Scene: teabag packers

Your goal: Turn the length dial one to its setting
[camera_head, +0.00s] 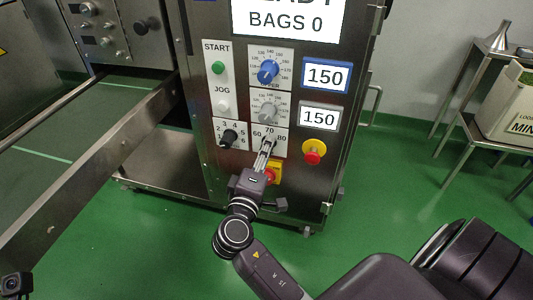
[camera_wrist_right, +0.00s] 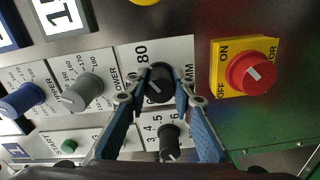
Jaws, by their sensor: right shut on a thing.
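The length dial (camera_wrist_right: 160,80) is a black knob on a white plate marked 60, 70, 80 and MM. A white line shows on its face in the right wrist view. My right gripper (camera_head: 267,148) reaches up to this dial on the machine's front panel and hides most of it in the head view. In the right wrist view, the blue-lined fingers of this gripper (camera_wrist_right: 161,88) lie on both sides of the knob and are shut on it. My left gripper is not in view.
A black dial (camera_head: 231,137) numbered from 1 sits just left. A grey dial (camera_head: 267,112) and a blue dial (camera_head: 267,72) are above. A red switch on yellow (camera_wrist_right: 252,72) is close by. A red stop button (camera_head: 313,153) is to the right. Green floor lies in front.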

